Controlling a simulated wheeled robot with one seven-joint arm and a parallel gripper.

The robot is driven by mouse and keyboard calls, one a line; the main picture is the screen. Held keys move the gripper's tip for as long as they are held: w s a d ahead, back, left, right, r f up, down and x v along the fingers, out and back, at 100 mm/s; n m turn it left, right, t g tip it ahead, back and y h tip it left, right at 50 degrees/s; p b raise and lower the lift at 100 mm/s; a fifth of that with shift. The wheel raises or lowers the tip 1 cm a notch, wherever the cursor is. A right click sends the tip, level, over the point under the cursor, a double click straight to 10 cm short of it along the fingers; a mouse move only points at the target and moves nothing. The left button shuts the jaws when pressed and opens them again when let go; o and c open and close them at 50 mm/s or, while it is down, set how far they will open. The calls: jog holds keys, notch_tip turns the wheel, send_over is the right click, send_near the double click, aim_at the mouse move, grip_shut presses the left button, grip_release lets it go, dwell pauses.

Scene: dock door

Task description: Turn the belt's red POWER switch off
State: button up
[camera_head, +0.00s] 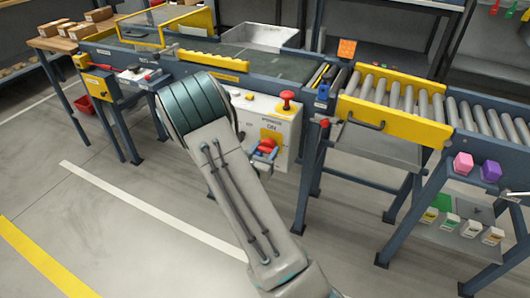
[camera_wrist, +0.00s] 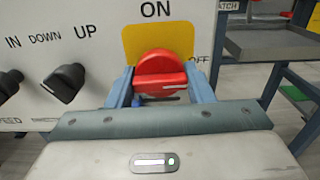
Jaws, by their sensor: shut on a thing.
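The red POWER switch (camera_wrist: 160,72) is a round knob with a raised bar on a yellow plate (camera_wrist: 181,39), with ON printed above and OFF at the right. In the wrist view its bar lies about level, with its right end toward OFF. My gripper (camera_wrist: 163,88) has one finger on each side of the knob and is shut on it. In the head view the red switch (camera_head: 267,145) shows low on the white control panel (camera_head: 242,108), partly hidden by my gripper and arm.
A red mushroom button (camera_head: 287,96) stands out at the panel's top right. Black knobs (camera_wrist: 64,83) sit left of the switch. The belt (camera_head: 265,62) runs behind the panel, and a roller conveyor (camera_head: 400,95) continues right. Open floor lies in front.

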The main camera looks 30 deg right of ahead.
dwell(0.5)
jog(key=o, duration=1)
jog(key=shift+c, duration=0.2)
jog(key=p+v, duration=0.1)
jog(key=v, duration=1.3)
jog(key=shift+d, duration=0.1)
